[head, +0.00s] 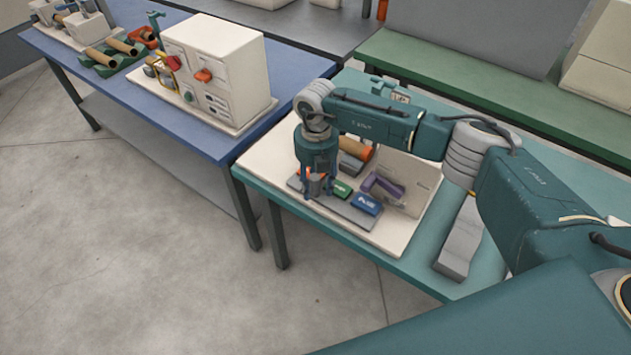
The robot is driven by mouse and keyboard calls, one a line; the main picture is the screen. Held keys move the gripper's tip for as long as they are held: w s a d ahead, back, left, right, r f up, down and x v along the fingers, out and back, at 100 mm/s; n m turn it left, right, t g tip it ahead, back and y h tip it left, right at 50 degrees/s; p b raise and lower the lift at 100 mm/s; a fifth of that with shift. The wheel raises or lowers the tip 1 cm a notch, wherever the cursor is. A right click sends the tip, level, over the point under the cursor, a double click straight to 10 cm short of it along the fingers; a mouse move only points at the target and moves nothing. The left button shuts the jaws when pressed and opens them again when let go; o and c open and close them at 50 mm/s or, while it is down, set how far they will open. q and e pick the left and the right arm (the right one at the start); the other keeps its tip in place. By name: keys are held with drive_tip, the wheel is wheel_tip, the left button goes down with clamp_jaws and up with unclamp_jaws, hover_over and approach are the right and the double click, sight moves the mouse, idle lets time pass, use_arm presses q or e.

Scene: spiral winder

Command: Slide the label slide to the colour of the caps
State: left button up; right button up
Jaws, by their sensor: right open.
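A grey label plate (345,212) lies on a cream board. It carries a green label (342,188) and a blue label (367,203); an orange-red patch shows at its left end, partly behind my gripper. My right gripper (317,193) points down over the left part of this plate, beside the green label. It is open, with a small grey piece between or just behind its fingers; I cannot tell whether this is the slide or whether they touch. A brown tube with an orange end (358,149) lies behind. I cannot make out caps for certain. My left gripper is out of view.
A purple bracket (383,185) and an upright cream panel (413,178) stand right of the gripper. A grey block (460,240) lies on the teal table (400,270). A blue table (240,150) at left holds a white cabinet (235,60).

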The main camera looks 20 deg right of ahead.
drive_tip(key=shift+r, duration=0.15)
drive_tip(key=shift+w+r, duration=0.1)
drive_tip(key=shift+r, duration=0.05)
drive_tip(key=shift+w+r, duration=0.1)
drive_tip(key=shift+r, duration=0.25)
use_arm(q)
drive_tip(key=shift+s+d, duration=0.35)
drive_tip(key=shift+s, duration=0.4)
use_arm(e)
wheel_tip(320, 180, up, 11)
